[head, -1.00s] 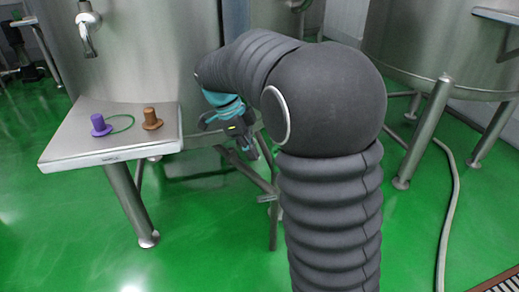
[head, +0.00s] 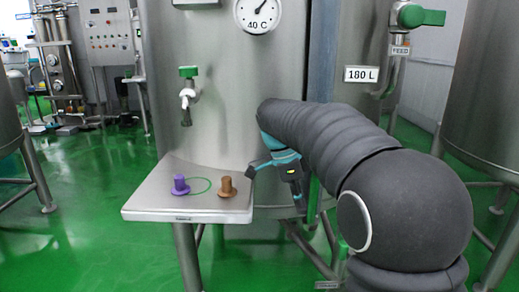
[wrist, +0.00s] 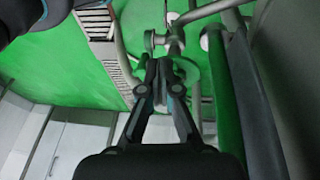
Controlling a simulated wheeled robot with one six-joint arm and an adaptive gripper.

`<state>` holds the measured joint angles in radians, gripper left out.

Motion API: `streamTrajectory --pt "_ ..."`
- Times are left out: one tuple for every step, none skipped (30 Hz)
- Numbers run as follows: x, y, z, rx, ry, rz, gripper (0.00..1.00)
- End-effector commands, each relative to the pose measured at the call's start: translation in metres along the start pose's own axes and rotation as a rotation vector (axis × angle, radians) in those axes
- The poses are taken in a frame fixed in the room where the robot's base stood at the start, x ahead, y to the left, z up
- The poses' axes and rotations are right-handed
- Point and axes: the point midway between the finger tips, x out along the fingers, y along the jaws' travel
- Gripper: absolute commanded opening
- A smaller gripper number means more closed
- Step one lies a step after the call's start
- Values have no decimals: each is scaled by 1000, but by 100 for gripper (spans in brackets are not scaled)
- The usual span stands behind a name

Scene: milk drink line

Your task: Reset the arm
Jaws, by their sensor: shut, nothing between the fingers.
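My gripper (wrist: 158,70) is shut and empty in the wrist view, its two fingers together above the green floor. In the head view my gripper (head: 299,203) hangs pointing down, just right of the small steel shelf (head: 150,205). My arm comes in from the right, bent in front of the large tank. The fingertips are small in the head view. Nothing is held.
A purple peg-like piece (head: 180,186) and a brown one (head: 227,187) stand on the shelf, with a green ring mark (head: 205,179) between them. A tap (head: 187,100) is above. The tank (head: 225,75) carries a gauge (head: 257,13). Open green floor (head: 110,250) lies left.

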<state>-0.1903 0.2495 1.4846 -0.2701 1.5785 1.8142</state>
Motion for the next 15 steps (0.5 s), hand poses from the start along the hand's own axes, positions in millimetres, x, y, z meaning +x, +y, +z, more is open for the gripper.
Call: streamTrajectory --pt "10 -1 5 -100 -10 -3 0" --pt "15 -2 8 -167 -16 -7 0" --pt "22 -1 12 -253 -24 -13 0" --pt "25 0 14 -316 -31 -23 0" --pt "28 2 16 -379 -38 -32 0" --pt "33 5 18 -462 -46 -45 0" --pt "36 8 20 -523 -52 -57 0" --pt "38 11 20 -582 -57 -71 0" --pt "42 16 22 -661 -64 -88 0" --pt "44 20 22 -720 -68 -103 0" --pt "47 24 22 -778 -71 -120 0" --pt "49 31 22 -856 -74 -144 0" --pt "51 36 22 -914 -76 -163 0" --pt "53 42 22 -971 -76 -183 0" --pt "56 51 21 -1046 -73 -212 0"
